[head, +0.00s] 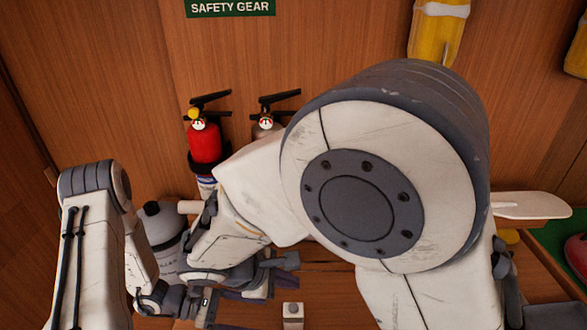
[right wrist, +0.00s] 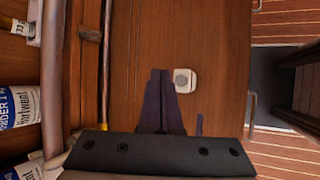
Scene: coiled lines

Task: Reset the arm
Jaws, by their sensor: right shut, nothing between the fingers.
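My right arm fills the middle of the head view, and its forearm folds down to the left. My right gripper (head: 284,281) is low in the centre of the head view, partly hidden by its own wrist. In the right wrist view its two dark fingers (right wrist: 160,88) are together, with nothing between them. My left arm comes in at the lower left of the head view. Its fingers cannot be made out clearly there.
A small white block with a grey round top (right wrist: 184,80) lies on the wooden surface (right wrist: 220,45) beside my right fingertips. A red fire extinguisher (head: 205,145) and a second extinguisher (head: 264,129) are at the back wall. A grey bottle (head: 160,222) stands beside my left arm.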

